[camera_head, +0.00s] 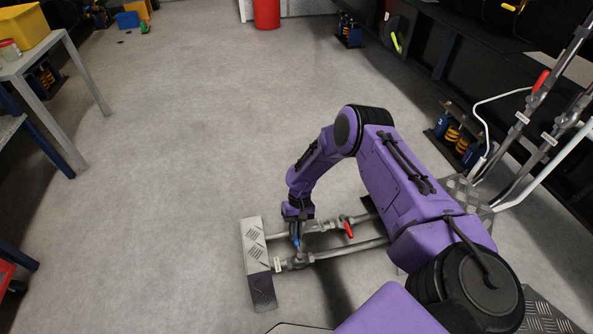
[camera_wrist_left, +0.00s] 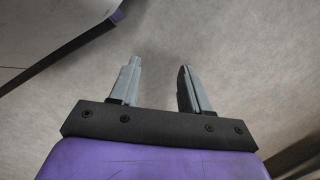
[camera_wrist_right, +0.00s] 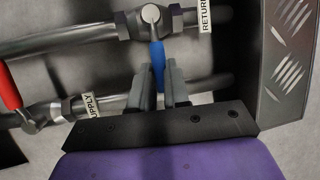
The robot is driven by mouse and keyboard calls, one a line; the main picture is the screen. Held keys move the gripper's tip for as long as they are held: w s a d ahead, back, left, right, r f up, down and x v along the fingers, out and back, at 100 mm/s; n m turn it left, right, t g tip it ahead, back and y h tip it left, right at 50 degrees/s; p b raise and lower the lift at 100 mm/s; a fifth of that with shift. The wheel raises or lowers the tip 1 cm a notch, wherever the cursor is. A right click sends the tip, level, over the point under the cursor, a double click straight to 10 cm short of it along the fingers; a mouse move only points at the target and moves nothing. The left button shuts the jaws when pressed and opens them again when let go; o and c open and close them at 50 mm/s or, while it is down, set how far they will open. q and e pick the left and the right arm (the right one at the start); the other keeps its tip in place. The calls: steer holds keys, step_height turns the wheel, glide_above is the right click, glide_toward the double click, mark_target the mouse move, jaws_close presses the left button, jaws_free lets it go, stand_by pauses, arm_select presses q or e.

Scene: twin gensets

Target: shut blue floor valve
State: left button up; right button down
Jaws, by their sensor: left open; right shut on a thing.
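The blue valve handle (camera_wrist_right: 157,55) sits on the valve body (camera_wrist_right: 150,15) of the pipe labelled RETURN, in the right wrist view. It points across that pipe, roughly at a right angle to it. My right gripper (camera_wrist_right: 158,76) is shut on the handle, with a finger on each side of its free end. In the head view, the right gripper (camera_head: 296,230) reaches down from above, and a bit of the blue handle (camera_head: 296,241) shows below it. My left gripper (camera_wrist_left: 160,72) is open and empty above bare floor in the left wrist view; the head view does not show it.
A red lever (camera_head: 348,229) stands on the neighbouring pipe, labelled SUPPLY, close beside the right gripper. A tread-plate end block (camera_head: 256,250) flanks the pipes on the left. Sloping pipes with another red lever (camera_head: 541,81) rise at right. The floor at left-centre is clear.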

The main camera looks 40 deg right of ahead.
stand_by(0.3)
steer(key=c, duration=1.1)
jaws_free()
arm_select(q)
steer(key=w+r+n+t+p, duration=0.1)
steer(key=w+r+n+t+y+p, duration=0.1)
steer(key=w+p, duration=0.1)
steer(key=w+r+n+t+p, duration=0.1)
steer(key=w+t, duration=0.1)
steer(key=shift+n+y, duration=0.3)
arm_select(e)
steer(key=v, duration=1)
steer(key=shift+r, duration=0.25)
steer(key=shift+w, duration=0.1)
